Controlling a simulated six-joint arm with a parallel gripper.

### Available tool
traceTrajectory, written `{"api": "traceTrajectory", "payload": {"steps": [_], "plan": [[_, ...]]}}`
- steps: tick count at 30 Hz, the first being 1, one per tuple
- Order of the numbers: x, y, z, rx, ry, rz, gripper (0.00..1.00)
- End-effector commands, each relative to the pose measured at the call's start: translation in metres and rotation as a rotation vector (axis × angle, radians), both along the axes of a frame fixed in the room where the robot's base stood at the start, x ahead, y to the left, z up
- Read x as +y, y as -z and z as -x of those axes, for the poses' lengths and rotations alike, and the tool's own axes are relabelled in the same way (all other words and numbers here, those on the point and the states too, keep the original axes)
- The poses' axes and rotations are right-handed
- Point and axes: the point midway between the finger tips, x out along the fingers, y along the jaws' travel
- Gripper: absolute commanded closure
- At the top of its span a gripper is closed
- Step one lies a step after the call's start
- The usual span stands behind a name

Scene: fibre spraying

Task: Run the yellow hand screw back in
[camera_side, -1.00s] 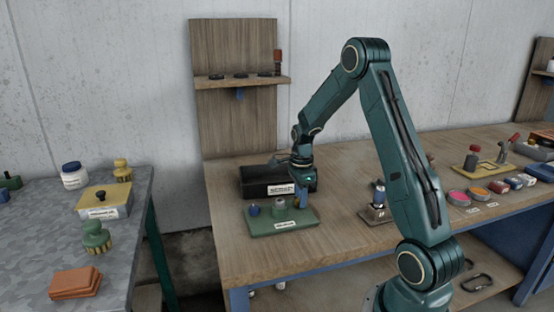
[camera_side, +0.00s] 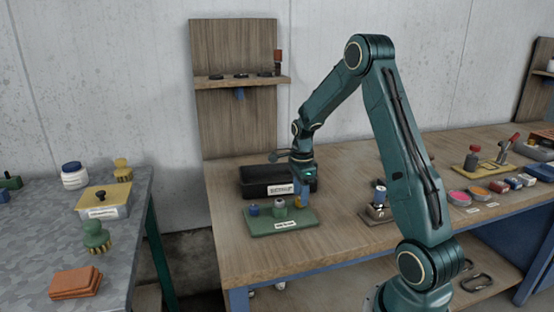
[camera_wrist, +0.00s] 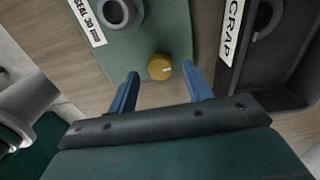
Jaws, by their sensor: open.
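The yellow hand screw (camera_wrist: 160,67) sits on the green plate (camera_wrist: 150,35), near its edge, in the wrist view. It has a round knob with a pale mark on its top. In the side view the yellow hand screw (camera_side: 298,204) shows low beside my blue fingers, at the plate's right end. My gripper (camera_wrist: 161,80) is open, with one finger on each side of the knob and a gap visible on both sides. In the side view my gripper (camera_side: 302,196) points down over the screw. The screw's shaft is hidden.
A grey ring-like part (camera_wrist: 117,12) and a blue part (camera_side: 253,210) stand on the same plate. A black scrap bin (camera_side: 262,188) is close behind it. A small fixture (camera_side: 378,205) stands to the right. Bare bench lies in front.

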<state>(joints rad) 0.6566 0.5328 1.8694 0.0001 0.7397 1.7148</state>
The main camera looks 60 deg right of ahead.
Motion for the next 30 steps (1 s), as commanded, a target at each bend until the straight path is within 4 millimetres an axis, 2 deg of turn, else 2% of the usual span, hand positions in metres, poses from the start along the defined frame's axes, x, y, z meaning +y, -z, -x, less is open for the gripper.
{"api": "traceTrajectory", "payload": {"steps": [18,24,30], "plan": [[-0.001,-0.098,0.0,-0.004,0.001,0.004,0.5],[0.0,-0.117,0.0,-0.003,0.001,0.003,0.5],[0.0,-0.124,0.0,-0.001,0.001,0.001,0.5]]}}
